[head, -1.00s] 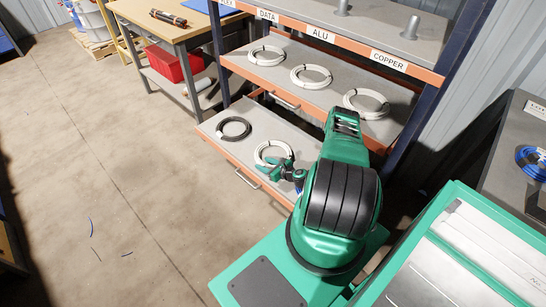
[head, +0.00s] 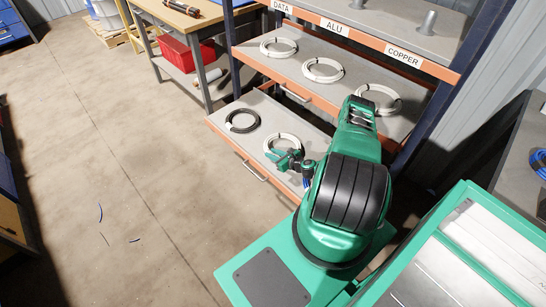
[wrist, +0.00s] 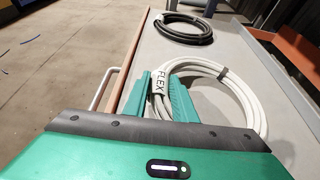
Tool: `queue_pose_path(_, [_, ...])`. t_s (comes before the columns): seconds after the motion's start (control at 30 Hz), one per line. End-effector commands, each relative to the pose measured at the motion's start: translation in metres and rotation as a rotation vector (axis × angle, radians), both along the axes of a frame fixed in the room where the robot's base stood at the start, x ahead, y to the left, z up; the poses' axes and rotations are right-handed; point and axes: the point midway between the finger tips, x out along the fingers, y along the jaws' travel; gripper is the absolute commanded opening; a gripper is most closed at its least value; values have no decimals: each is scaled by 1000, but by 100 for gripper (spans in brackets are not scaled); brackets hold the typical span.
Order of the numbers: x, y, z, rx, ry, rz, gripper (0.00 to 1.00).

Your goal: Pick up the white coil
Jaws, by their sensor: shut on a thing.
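A white coil (wrist: 236,86) lies in the open lower drawer, with a FLEX tag (wrist: 158,82) wrapped on its near-left side. In the head view the same coil (head: 283,137) shows in the drawer, partly hidden by my gripper (head: 287,158). In the wrist view my gripper (wrist: 163,98) is shut on the coil, its two green fingers on either side of the tagged strands. Whether the coil is lifted clear of the drawer floor I cannot tell.
A black coil (head: 242,121) lies beside it in the same drawer (head: 222,118). Several white coils, one of them here (head: 322,69), lie on the shelf above. Blue uprights (head: 229,55) flank the rack. A red bin (head: 185,56) stands under the bench. Floor at left is mostly clear.

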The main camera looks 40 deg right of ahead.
Motion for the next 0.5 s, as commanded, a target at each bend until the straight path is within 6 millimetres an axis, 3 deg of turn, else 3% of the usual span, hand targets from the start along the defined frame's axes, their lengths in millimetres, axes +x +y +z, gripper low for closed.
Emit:
queue_pose_path(0.07, [1,-2,19,-1,-3,-2,0])
queue_pose_path(0.5, [-12,87,70,2,-2,0,0])
